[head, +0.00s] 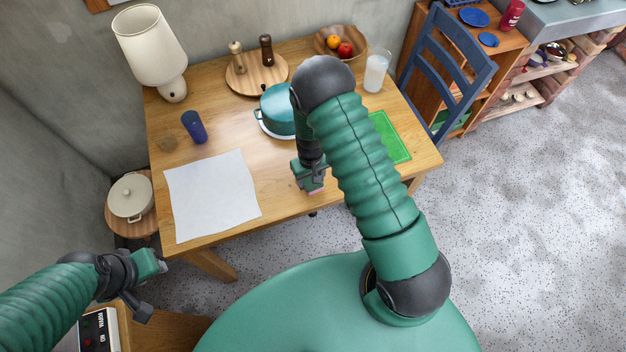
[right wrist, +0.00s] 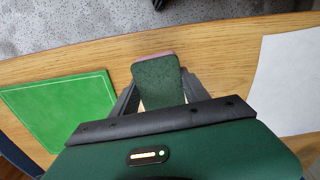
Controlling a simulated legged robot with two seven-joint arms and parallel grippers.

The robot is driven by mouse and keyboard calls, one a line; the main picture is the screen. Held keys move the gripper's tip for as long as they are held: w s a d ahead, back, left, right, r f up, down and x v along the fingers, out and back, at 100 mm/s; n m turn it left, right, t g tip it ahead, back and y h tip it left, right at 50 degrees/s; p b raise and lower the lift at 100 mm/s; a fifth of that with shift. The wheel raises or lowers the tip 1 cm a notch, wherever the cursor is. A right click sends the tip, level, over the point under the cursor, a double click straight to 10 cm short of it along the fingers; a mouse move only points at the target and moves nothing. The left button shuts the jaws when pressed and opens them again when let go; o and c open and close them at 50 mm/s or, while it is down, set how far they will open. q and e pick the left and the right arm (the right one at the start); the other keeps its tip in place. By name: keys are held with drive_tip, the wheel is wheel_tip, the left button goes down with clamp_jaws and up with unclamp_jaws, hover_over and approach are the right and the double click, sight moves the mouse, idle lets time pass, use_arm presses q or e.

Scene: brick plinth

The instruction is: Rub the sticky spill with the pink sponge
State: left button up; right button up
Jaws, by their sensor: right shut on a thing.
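The pink sponge (right wrist: 157,80) with a green face is held between the fingers of my right gripper (right wrist: 158,98) in the right wrist view. In the head view my right gripper (head: 311,184) is over the front edge of the table, with a bit of pink sponge (head: 316,191) below it. I cannot tell whether the sponge touches the wood. A brownish patch, seemingly the sticky spill (head: 167,144), lies on the table's left part, well left of the right gripper.
A teal pot (head: 278,109) and green mat (head: 389,137) are nearer my right arm.

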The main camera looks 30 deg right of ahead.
wheel_tip(320, 180, up, 3)
drive_tip(key=shift+s+a+r+p, duration=0.1)
drive_tip(key=shift+p, duration=0.75)
drive_tip(key=shift+d+r+p, duration=0.25)
drive_tip(key=shift+r+p, duration=0.15)
drive_tip(key=shift+r, duration=0.05)
drive_tip(key=shift+d, duration=0.1)
drive_tip(key=shift+a+r, duration=0.1)
drive_tip(key=shift+a, duration=0.15)
